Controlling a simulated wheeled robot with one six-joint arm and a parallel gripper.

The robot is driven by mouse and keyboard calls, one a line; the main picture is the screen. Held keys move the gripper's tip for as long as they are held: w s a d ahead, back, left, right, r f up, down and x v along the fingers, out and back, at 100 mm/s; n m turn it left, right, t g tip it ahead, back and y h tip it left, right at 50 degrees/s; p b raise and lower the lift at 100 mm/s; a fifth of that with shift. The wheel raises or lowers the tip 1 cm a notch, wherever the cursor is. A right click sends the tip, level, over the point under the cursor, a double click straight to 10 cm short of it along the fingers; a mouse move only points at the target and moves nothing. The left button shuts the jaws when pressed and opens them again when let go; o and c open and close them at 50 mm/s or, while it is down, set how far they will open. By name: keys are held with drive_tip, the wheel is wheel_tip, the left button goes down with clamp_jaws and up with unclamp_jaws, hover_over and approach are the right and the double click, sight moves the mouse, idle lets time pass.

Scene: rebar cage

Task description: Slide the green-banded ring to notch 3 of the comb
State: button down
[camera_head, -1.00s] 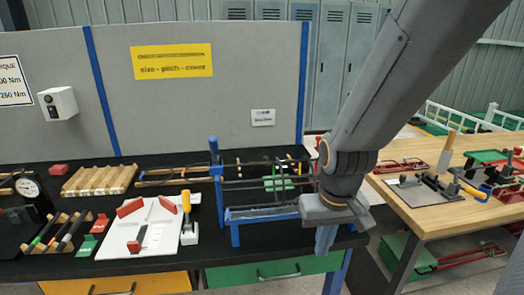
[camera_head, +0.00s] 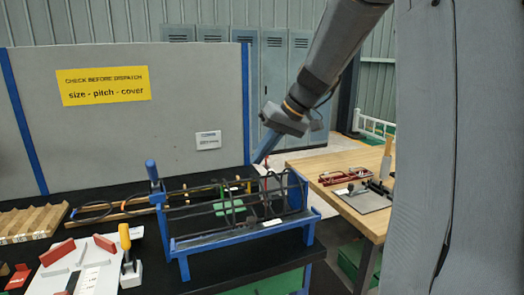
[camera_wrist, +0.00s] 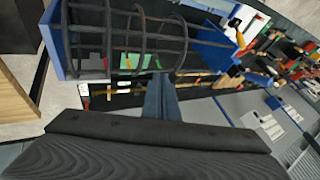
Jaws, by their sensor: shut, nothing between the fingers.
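A dark rebar cage (camera_head: 270,200) of long bars with several rings lies in a blue frame (camera_head: 240,238) on the black bench. The rings bunch toward its right end. In the wrist view the cage's rings (camera_wrist: 139,42) cross the bars just beyond my fingers; some look reddish-brown. I cannot tell for certain which ring has the green band, nor make out the comb's notches. My gripper (camera_head: 259,158) is above and behind the cage's right part, fingers pointing down. In the wrist view its blue fingers (camera_wrist: 160,92) are together and empty, apart from the rings.
A green piece (camera_head: 229,207) shows through the bars. A grey panel (camera_head: 130,120) stands behind the bench. A wooden table (camera_head: 345,195) with tools is at the right.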

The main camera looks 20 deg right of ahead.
drive_tip(key=w+a+f+p, duration=0.2)
drive_tip(key=a+f+p, duration=0.1)
drive_tip(key=a+f, duration=0.2)
drive_tip(key=shift+a+f, duration=0.4)
drive_tip(key=shift+a, duration=0.35)
